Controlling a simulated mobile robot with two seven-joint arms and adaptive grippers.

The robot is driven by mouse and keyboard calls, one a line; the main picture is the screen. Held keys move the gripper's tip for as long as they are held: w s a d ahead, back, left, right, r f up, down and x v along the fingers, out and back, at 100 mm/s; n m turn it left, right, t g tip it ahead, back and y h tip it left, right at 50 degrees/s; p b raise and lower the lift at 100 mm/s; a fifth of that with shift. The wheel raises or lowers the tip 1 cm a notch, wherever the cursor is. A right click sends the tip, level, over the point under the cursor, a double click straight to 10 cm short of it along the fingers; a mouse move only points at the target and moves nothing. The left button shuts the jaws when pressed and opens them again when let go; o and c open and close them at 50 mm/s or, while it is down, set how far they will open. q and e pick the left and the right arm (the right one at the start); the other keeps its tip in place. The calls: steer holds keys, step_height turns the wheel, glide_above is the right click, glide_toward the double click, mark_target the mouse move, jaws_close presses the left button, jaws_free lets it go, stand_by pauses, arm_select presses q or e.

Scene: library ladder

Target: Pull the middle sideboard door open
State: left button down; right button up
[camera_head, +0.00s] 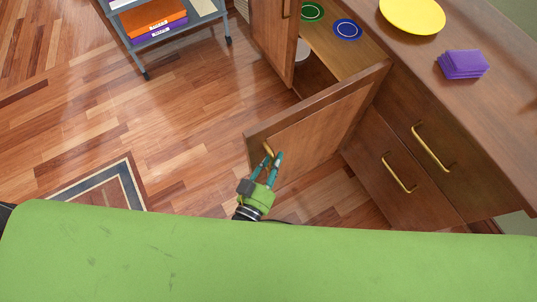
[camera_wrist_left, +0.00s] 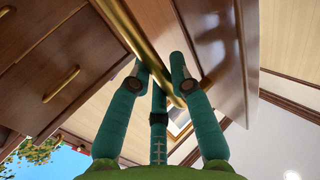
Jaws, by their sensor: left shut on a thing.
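The middle sideboard door (camera_head: 314,135) is a wooden panel that stands swung out from the sideboard, well open. My left gripper (camera_head: 270,166) is at its free side, shut on the brass door handle (camera_head: 267,149). In the left wrist view the long brass handle (camera_wrist_left: 142,48) runs between the teal fingers of my left gripper (camera_wrist_left: 160,80), and the door panel (camera_wrist_left: 218,50) is beside it. The fingers hide part of the handle. My right gripper is in neither view.
Another sideboard door (camera_head: 272,40) stands open beyond it. A shelf inside holds a green plate (camera_head: 312,11) and a blue plate (camera_head: 347,29). Drawers with brass handles (camera_head: 399,174) are at the right. A grey cart (camera_head: 182,36) stands at the back left. The wooden floor (camera_head: 130,110) is clear between.

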arm_select(q)
steer(key=shift+s+d+r, duration=0.1)
steer(key=shift+s+d, duration=0.2)
steer(key=shift+d, duration=0.15)
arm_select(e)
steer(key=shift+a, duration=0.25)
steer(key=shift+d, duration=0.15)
arm_select(q)
steer(key=c, duration=1.1)
jaws_free()
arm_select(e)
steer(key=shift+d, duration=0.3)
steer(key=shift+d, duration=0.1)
arm_select(q)
steer(key=v, duration=1.2)
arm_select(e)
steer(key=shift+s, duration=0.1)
